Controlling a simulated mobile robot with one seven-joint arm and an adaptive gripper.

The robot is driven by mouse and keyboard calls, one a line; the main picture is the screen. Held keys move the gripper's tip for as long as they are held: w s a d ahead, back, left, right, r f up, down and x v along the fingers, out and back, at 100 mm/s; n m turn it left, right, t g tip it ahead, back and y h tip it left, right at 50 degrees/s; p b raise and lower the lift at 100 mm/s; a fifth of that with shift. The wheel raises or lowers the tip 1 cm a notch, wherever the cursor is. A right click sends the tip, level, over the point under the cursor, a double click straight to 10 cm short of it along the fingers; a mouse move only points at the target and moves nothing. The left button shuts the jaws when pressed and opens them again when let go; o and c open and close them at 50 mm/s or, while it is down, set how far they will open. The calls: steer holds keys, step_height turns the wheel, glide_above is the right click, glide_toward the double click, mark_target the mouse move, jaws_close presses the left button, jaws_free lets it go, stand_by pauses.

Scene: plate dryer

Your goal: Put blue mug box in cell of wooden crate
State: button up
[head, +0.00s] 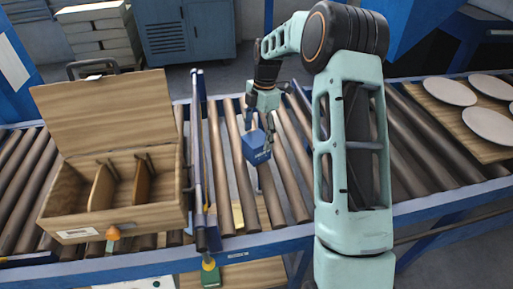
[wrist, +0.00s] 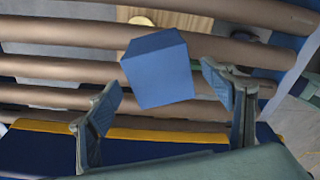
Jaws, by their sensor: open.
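The blue mug box (head: 256,147) is below my gripper (head: 262,116) over the conveyor rollers. In the wrist view the box (wrist: 157,70) shows as a plain blue cube, turned a little and just beyond the gap between my two fingers (wrist: 160,82). The fingers are spread apart, and I see no clear contact with the box. The wooden crate (head: 128,216) stands open on the left of the conveyor, its lid (head: 105,112) raised at the back. Dividers split it into three cells, which look empty. The cell floors are partly hidden.
Metal posts with a blue rail (head: 198,150) stand between the crate and the box. White plates (head: 490,126) lie on a wooden board at the far right. Bare rollers (head: 228,165) lie between the posts and the box.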

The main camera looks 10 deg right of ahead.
steer(key=shift+s+a+f, duration=0.1)
steer(key=shift+a+f, duration=0.1)
steer(key=shift+f, duration=1.25)
steer(key=shift+c, duration=0.5)
steer(key=shift+r, duration=0.1)
steer(key=c, duration=1.6)
steer(key=shift+o, duration=0.2)
